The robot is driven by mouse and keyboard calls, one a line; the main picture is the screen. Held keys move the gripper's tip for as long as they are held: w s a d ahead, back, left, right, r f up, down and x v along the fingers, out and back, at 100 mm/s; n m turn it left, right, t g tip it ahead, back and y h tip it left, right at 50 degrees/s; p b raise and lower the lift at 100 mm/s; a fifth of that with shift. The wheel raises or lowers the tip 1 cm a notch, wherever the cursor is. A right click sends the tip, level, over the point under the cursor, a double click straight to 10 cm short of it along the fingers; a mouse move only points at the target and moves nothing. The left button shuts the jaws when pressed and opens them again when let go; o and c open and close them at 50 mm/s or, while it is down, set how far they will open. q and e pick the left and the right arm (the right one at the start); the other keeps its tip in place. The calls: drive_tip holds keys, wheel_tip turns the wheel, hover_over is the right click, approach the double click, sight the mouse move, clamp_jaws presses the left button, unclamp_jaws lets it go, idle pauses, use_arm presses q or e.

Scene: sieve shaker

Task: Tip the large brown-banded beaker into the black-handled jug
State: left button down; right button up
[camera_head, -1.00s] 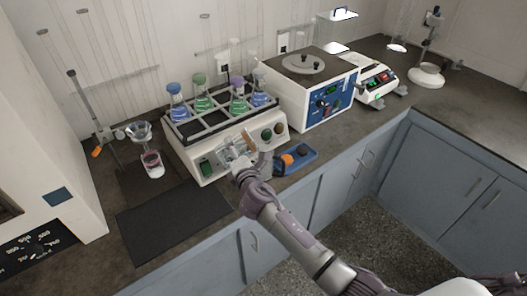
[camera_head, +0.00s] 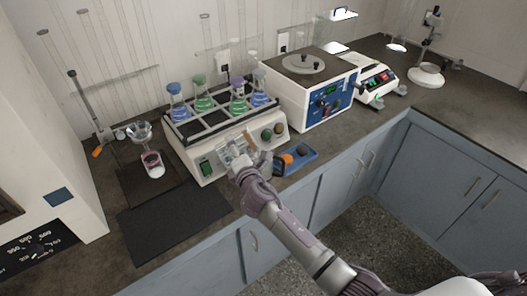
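My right gripper (camera_head: 238,158) is in front of the white shaker, its arm coming in from the lower right. A clear glass vessel with a brown band (camera_head: 250,141), seemingly the large beaker, is at its fingers, tilted, and the gripper appears shut on it. The fingers and glass overlap, so the exact contact is hard to see. A black handle (camera_head: 278,166), seemingly the jug's, shows just right of my gripper. The jug's body is largely hidden by the gripper and wrist. My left gripper is not in view.
The shaker (camera_head: 206,168) carries several stoppered flasks. A blue tray (camera_head: 303,160) with an orange and a dark item lies to the right. A funnel over a small beaker (camera_head: 152,165) stands left. A dark mat (camera_head: 175,222) in front is bare. A white-blue machine (camera_head: 330,100) stands behind right.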

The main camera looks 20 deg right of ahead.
drive_tip(key=shift+w+d+r+m+y+p, duration=0.1)
drive_tip(key=shift+d+r+m+y+p, duration=0.2)
drive_tip(key=shift+d+r+m+p, duration=0.5)
idle(1.9)
drive_tip(key=shift+d+f+m, duration=0.15)
drive_tip(key=shift+f+m, duration=0.25)
drive_tip(key=shift+m, duration=0.5)
idle(0.8)
drive_tip(key=shift+r, duration=0.1)
